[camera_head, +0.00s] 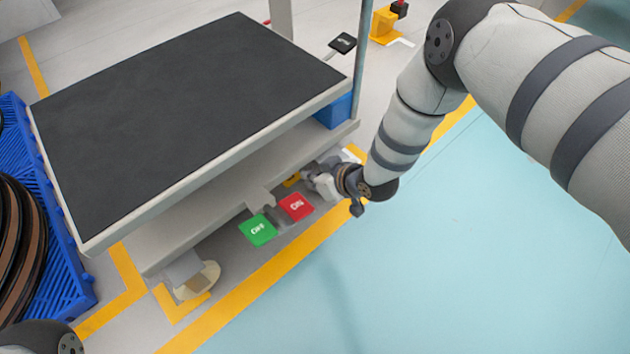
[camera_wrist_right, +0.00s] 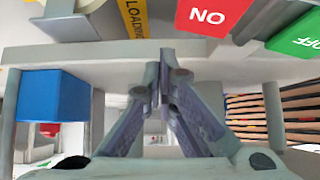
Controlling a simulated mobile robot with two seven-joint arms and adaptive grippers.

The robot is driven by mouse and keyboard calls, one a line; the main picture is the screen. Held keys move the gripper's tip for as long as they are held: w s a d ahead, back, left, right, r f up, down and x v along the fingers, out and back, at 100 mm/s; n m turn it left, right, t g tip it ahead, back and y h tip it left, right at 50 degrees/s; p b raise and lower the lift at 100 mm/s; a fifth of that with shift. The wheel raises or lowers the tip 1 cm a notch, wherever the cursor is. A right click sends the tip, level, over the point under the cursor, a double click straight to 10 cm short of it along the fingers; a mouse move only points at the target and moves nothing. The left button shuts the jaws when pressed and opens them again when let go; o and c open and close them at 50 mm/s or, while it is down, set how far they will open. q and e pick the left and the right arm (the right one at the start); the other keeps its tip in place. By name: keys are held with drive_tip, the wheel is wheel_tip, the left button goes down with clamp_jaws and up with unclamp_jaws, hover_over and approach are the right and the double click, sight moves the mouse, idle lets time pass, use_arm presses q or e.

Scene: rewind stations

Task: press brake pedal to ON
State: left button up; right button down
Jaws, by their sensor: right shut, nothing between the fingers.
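The red pedal (camera_head: 296,206) and the green pedal (camera_head: 258,230) sit side by side low at the front of the dark-topped cart. In the right wrist view the red pedal (camera_wrist_right: 212,14) is lettered ON, seen upside down as NO, and the green pedal (camera_wrist_right: 300,42) is lettered OFF. My right gripper (camera_head: 318,180) is low beside the cart, just right of and beyond the red pedal, apart from it as far as I can tell. Its fingers (camera_wrist_right: 165,75) are together with nothing between them. My left gripper is out of view; only a piece of my left arm shows at lower left.
The dark-topped cart (camera_head: 180,110) has a pale lower shelf (camera_head: 215,200) overhanging the pedals' back. A blue box (camera_head: 334,112) is under its right end. Blue pallets (camera_head: 62,255) with coils stand left. Open teal floor (camera_head: 440,270) lies right of the yellow line.

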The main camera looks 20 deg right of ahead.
use_arm(q)
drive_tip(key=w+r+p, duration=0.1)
drive_tip(key=p, duration=0.1)
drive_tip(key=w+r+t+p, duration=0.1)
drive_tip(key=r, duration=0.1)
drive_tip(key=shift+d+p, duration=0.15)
drive_tip(key=shift+p, duration=0.2)
use_arm(e)
drive_tip(key=d+v, duration=0.1)
drive_tip(key=v, duration=0.8)
drive_tip(key=shift+d+r, duration=0.15)
drive_tip(key=shift+d, duration=0.1)
drive_tip(key=shift+s, duration=0.15)
